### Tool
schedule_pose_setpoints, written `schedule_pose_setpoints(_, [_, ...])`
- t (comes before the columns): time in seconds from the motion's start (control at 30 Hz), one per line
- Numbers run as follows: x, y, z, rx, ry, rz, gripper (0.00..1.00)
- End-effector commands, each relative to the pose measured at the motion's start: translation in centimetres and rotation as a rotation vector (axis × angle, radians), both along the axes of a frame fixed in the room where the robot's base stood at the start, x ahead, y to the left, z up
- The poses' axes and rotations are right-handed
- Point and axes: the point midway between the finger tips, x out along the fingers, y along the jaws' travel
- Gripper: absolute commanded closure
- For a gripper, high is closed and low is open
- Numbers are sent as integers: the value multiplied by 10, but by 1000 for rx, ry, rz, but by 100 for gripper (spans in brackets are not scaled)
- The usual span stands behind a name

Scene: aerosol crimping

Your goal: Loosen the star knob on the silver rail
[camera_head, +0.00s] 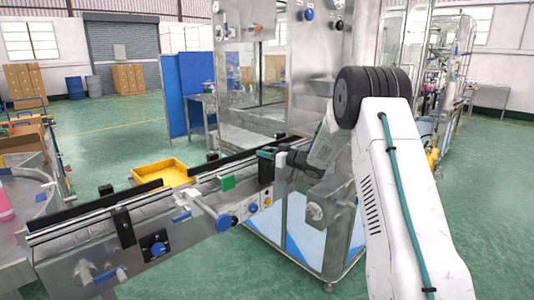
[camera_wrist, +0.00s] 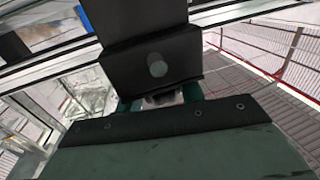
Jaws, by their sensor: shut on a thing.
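The silver rail (camera_head: 190,215) runs from the lower left to the machine in the middle of the head view. My gripper (camera_head: 268,153) is at the rail's far right part, by a black block (camera_head: 266,171) on its side. It also shows in the wrist view (camera_wrist: 160,99), where dark parts and teal edges surround a small grey piece. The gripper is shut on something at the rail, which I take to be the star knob. The knob is almost wholly hidden by the gripper, so its shape and turn cannot be told.
A yellow tray (camera_head: 165,173) lies behind the rail. The steel machine (camera_head: 310,90) stands close behind my gripper. Green floor is free at the lower right.

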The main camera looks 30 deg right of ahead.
Motion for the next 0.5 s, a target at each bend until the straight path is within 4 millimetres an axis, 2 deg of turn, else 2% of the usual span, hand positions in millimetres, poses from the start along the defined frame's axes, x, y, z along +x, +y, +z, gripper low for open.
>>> schedule_pose_setpoints(0.2, [1, -1, 2, 0, -4, -2, 85])
schedule_pose_setpoints(0.23, [1, -1, 2, 0, -4, -2, 60])
schedule_pose_setpoints(0.3, [1, -1, 2, 0, -4, -2, 41])
schedule_pose_setpoints(0.5, [0, 0, 1, -1, -3, -2, 41])
